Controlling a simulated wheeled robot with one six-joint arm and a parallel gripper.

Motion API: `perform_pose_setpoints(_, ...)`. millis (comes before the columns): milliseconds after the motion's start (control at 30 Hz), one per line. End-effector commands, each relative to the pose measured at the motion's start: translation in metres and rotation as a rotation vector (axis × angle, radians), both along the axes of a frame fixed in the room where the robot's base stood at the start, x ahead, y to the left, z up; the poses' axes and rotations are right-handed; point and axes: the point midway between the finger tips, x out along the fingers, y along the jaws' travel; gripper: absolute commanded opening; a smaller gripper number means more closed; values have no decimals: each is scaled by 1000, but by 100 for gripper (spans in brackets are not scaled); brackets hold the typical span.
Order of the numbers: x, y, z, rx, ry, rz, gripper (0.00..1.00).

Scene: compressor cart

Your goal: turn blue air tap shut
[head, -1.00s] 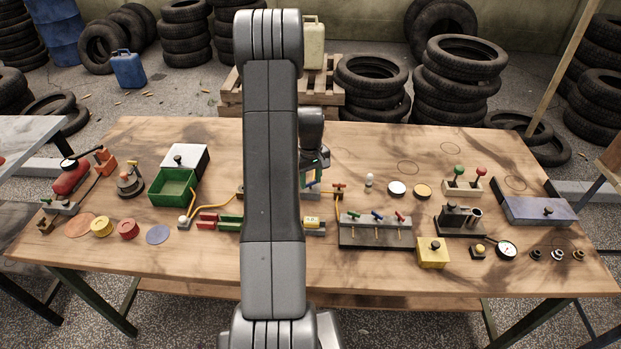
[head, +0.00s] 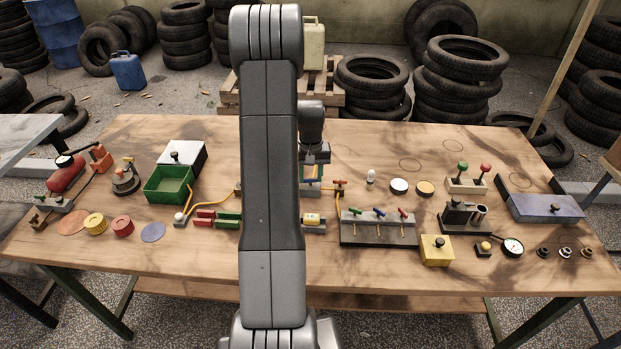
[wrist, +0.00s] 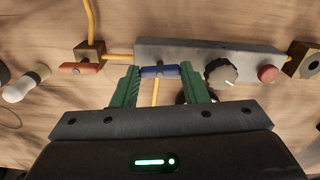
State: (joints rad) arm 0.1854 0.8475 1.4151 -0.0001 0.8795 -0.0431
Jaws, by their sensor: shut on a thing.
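The blue air tap (wrist: 158,71) shows in the wrist view as a blue bar handle at the edge of a grey panel (wrist: 200,52). The bar lies along the panel, with a yellow line running from it toward me. My gripper (wrist: 160,78) has its two green fingers at the two ends of the bar and is shut on it. In the head view the blue tap (head: 312,181) is partly visible below my wrist, and my arm hides much of the panel.
Beside the tap on the panel are a round knob (wrist: 221,72) and a red button (wrist: 267,74). An orange-red tap handle (wrist: 80,68) on a brass block stands to the left. A rack of green, blue and red levers (head: 379,228) stands right of my arm.

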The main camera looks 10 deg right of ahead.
Motion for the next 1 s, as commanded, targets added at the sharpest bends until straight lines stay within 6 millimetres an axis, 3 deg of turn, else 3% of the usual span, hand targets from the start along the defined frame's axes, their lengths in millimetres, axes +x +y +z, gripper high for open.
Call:
perform_pose_setpoints(300,1,0,0,-1,-3,-128,17)
perform_pose_setpoints(833,1,0,1,-1,-3,-154,17)
perform_pose_setpoints(867,1,0,1,-1,-3,-154,46)
perform_pose_setpoints(933,1,0,1,0,-2,-154,60)
perform_pose_setpoints(1000,0,0,1,0,-2,-154,62)
